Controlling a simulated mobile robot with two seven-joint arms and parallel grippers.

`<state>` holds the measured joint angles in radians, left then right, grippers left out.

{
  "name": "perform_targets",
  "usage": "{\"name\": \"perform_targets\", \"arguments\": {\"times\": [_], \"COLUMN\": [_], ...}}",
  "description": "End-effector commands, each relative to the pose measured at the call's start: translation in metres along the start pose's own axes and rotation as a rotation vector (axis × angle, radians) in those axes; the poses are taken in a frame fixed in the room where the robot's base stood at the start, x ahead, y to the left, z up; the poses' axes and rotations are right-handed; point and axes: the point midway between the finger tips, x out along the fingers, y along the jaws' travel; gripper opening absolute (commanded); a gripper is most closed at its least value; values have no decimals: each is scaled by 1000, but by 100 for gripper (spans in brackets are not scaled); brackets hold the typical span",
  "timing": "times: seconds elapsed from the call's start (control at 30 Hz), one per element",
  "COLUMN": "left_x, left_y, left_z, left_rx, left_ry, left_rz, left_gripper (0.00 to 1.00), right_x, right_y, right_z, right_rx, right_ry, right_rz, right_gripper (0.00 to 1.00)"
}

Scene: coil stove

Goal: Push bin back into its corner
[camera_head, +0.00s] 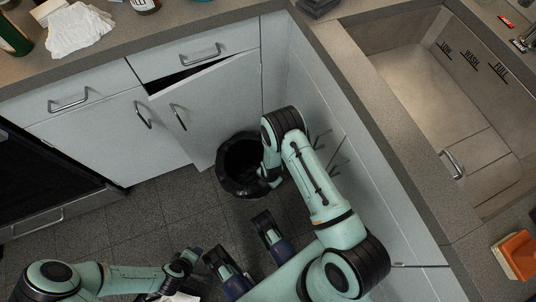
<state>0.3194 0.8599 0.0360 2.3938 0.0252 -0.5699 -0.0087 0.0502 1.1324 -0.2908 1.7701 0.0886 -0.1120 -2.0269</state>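The black bin (229,183), with a dark liner over its rim, stands upright on the tiled floor near the inner corner of the cabinets. My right arm reaches over its right side. My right gripper (270,176) is at the right part of the bin's rim, partly hidden by the arm; I cannot tell whether it touches or whether its fingers are open. My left gripper (186,262) is low over the floor, in front and left of the bin and apart from it. Its fingers are too small and dark to read.
A white cabinet door (212,105) stands ajar just behind and left of the bin. Cabinet fronts (345,150) bound the right side. A sink (430,90) is set in the right counter. The floor (150,215) left of the bin is clear.

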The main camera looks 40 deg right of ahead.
Motion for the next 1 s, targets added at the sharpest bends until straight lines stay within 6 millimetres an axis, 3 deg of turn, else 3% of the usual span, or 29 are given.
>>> {"name": "perform_targets", "arguments": {"times": [0.13, 0.17, 0.2, 1.0], "left_x": [0, 0, 0, 0], "left_y": [0, 0, 0, 0], "left_z": [0, 0, 0, 0], "left_rx": [0, 0, 0, 0], "left_ry": [0, 0, 0, -2], "left_rz": [0, 0, 0, 0], "left_gripper": [44, 44, 44, 44], "right_x": [0, 0, 0, -1], "right_y": [0, 0, 0, 0], "right_z": [0, 0, 0, 0], "right_rx": [0, 0, 0, 1], "right_ry": [0, 0, 0, -1], "right_rz": [0, 0, 0, 0], "right_gripper": [10, 1, 0, 0]}}
